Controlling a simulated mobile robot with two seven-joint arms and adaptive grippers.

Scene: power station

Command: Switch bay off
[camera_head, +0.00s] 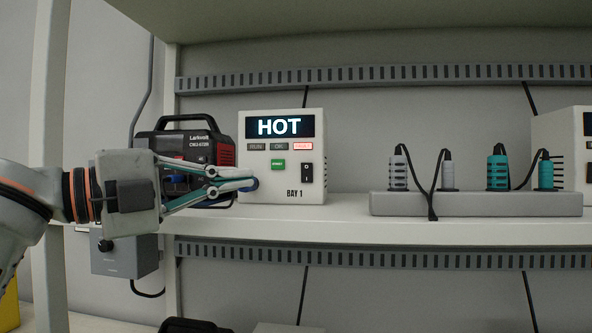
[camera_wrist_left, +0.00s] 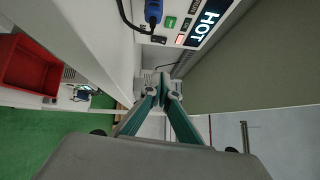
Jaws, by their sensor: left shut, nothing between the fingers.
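The bay 1 unit (camera_head: 282,190) is a white box on the shelf. Its display (camera_head: 279,127) reads HOT, and the red indicator at the right of the row below it is lit. A green button (camera_head: 278,164) and a black rocker switch (camera_head: 307,173) are on its front; the rocker's position is too small to tell. My left gripper (camera_head: 240,180) is shut and empty in front of the unit's lower left. A blue plug (camera_head: 253,184) shows by its fingertips; the wrist view shows this plug (camera_wrist_left: 153,12) with a black cable, apart from the fingers (camera_wrist_left: 164,84). My right gripper is out of view.
A black and red Larkwell machine (camera_head: 186,140) stands left of the unit, partly behind my gripper. A grey power strip (camera_head: 475,203) with several plugs is to the right. Another white unit (camera_head: 560,135) is at the right edge. The shelf front (camera_head: 350,232) is clear.

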